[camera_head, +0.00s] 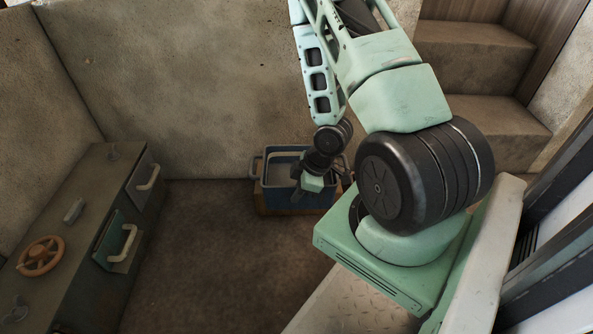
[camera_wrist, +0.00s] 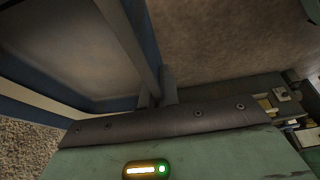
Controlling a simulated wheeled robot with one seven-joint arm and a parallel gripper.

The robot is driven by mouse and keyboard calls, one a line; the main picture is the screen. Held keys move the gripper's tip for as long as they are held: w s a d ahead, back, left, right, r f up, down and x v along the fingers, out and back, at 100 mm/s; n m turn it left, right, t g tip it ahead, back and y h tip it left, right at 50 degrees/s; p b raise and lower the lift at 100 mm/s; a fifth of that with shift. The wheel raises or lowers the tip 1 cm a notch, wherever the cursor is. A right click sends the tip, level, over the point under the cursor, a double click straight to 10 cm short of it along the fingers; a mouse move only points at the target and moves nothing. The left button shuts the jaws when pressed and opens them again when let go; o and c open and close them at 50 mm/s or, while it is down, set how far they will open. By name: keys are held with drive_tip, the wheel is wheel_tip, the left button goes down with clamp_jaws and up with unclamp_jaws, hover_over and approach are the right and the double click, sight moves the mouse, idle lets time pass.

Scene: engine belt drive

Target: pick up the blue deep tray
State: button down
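The blue deep tray (camera_head: 272,198) has a pale grey inside and a handle at its left end in the head view. It sits on a low brown wooden support by the back wall. In the wrist view the tray's blue wall and rim (camera_wrist: 38,104) fill the left side, very close to my gripper (camera_wrist: 157,98). The grey fingers there are by the tray's edge. I cannot tell whether they touch it or grip it.
The brown wooden support (camera_head: 263,208) shows under the tray. Concrete steps (camera_head: 480,60) rise at the back right. The brown floor between cabinet and tray is clear.

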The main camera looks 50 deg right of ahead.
drive_tip(key=s+a+p, duration=0.5)
drive_tip(key=a+p, duration=0.1)
drive_tip(key=p, duration=0.1)
drive_tip(key=r+m, duration=0.2)
hover_over(282, 202)
drive_tip(key=shift+w+d+f+t+h+p, duration=0.1)
drive_tip(key=shift+f+t+h+p, duration=0.1)
drive_tip(key=shift+t+h+p, duration=0.1)
drive_tip(key=w+r, duration=0.1)
drive_tip(key=w, duration=0.1)
drive_tip(key=w+r+m, duration=0.1)
drive_tip(key=w, duration=0.1)
drive_tip(key=w+r+m, duration=0.1)
drive_tip(key=w, duration=0.1)
drive_tip(key=shift+w+r+h, duration=0.15)
drive_tip(key=shift+w+h, duration=0.15)
drive_tip(key=w+a+r+m+h, duration=0.2)
drive_tip(key=w+a+r+m, duration=0.2)
drive_tip(key=w+a+r, duration=0.5)
drive_tip(key=w+d+r+p+v, duration=0.1)
drive_tip(key=w+p+v, duration=0.1)
drive_tip(key=p+v, duration=1.6)
drive_tip(key=w+d+r+p+v, duration=0.1)
drive_tip(key=w+d+p+v, duration=0.1)
drive_tip(key=p+v, duration=1.6)
drive_tip(key=w+p, duration=0.1)
drive_tip(key=p, duration=0.1)
drive_tip(key=shift+r+t+p, duration=0.25)
drive_tip(key=shift+t+p, duration=0.05)
drive_tip(key=shift+p, duration=0.1)
